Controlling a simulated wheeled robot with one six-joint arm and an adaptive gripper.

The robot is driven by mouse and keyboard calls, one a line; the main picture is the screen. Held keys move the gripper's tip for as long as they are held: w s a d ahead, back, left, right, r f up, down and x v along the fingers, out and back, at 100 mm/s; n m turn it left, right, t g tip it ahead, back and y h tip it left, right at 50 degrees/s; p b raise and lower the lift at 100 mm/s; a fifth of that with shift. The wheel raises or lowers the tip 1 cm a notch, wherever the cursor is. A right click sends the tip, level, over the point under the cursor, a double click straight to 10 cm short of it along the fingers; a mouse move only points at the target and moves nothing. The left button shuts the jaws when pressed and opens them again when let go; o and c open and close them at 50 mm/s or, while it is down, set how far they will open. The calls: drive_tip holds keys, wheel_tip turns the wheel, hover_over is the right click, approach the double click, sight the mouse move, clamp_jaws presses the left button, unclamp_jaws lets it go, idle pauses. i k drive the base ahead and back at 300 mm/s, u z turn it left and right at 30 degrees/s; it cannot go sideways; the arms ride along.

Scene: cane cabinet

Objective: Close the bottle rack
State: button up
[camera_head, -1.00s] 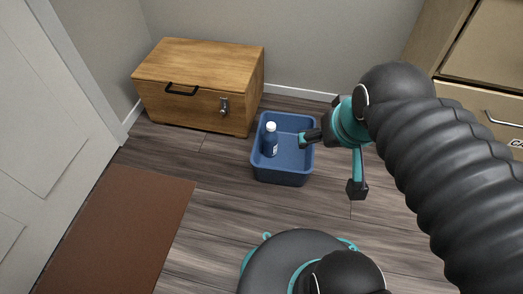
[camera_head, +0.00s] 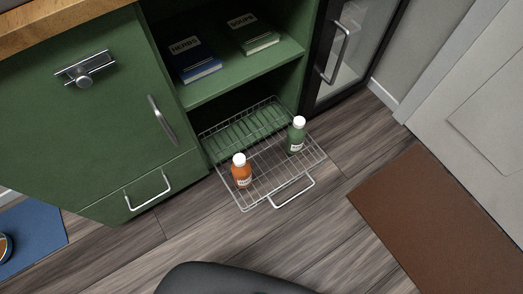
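The bottle rack (camera_head: 262,165) is a wire pull-out basket at the bottom of the green cabinet. It is slid out over the floor, with its back part inside the lower opening. Its wire handle (camera_head: 292,192) is at the front edge. An orange bottle (camera_head: 241,170) with a white cap stands in the rack at the front left. A green bottle (camera_head: 296,135) with a white cap stands in it at the right. My gripper is not in view; only a dark part of my own body shows at the bottom edge.
The green cabinet (camera_head: 75,130) has a door and a low drawer left of the rack. A glass-door unit (camera_head: 350,45) stands right. A brown mat (camera_head: 440,215) lies right; floor before the rack is clear.

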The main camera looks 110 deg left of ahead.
sight(268, 195)
drive_tip(key=u, duration=2.8)
drive_tip(key=k, duration=0.4)
drive_tip(key=u, duration=0.25)
drive_tip(key=i, duration=0.5)
drive_tip(key=z, duration=1.85)
drive_tip(key=k, duration=0.9)
drive_tip(key=u, duration=1.5)
drive_tip(key=i, duration=0.45)
drive_tip(key=u, duration=0.1)
